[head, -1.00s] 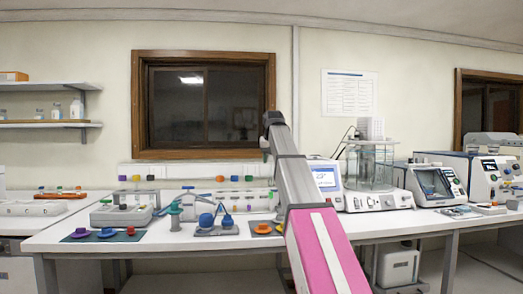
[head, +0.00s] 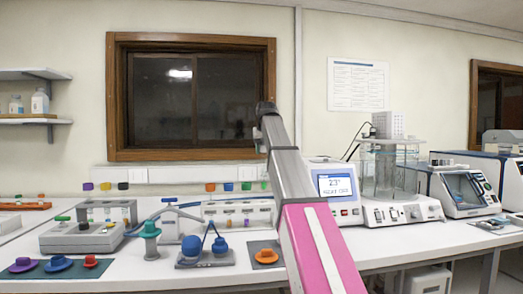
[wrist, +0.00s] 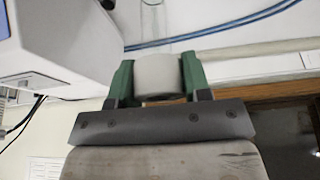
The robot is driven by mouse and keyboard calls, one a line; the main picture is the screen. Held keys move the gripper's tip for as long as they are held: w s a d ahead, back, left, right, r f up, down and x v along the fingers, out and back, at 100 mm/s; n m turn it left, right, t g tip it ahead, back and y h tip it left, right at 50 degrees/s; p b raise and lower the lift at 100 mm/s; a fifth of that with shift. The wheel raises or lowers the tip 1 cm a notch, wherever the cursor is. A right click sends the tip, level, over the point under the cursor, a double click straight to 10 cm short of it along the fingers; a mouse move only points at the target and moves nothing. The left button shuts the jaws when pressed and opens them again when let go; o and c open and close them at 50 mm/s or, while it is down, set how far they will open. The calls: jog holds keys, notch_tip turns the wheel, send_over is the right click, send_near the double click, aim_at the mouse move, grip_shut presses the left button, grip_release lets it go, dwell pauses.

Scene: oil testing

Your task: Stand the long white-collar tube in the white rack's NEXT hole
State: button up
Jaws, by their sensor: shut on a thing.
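In the wrist view my gripper (wrist: 157,92) has two green fingers shut on the white collar of a tube (wrist: 157,72). In the head view my gripper and the tube cannot be made out; my raised arm covers the middle of the picture. A white rack (head: 238,214) stands at the back of the bench, left of my arm, with small coloured caps above it. Its right end is behind my arm, and its holes are too small to tell apart.
The white bench (head: 130,272) carries a grey device (head: 82,237), a teal stand (head: 150,240), blue flasks (head: 220,246) and an orange cap (head: 266,256) on a dark mat. Right of my arm stand a screen device (head: 337,190) and a glass bath (head: 385,175). The bench front right of my arm is mostly clear.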

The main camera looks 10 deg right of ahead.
aim_at(264, 174)
jog(key=shift+w+f, duration=0.15)
jog(key=shift+f, duration=1.95)
jog(key=shift+f, duration=1.45)
jog(key=shift+f, duration=1.95)
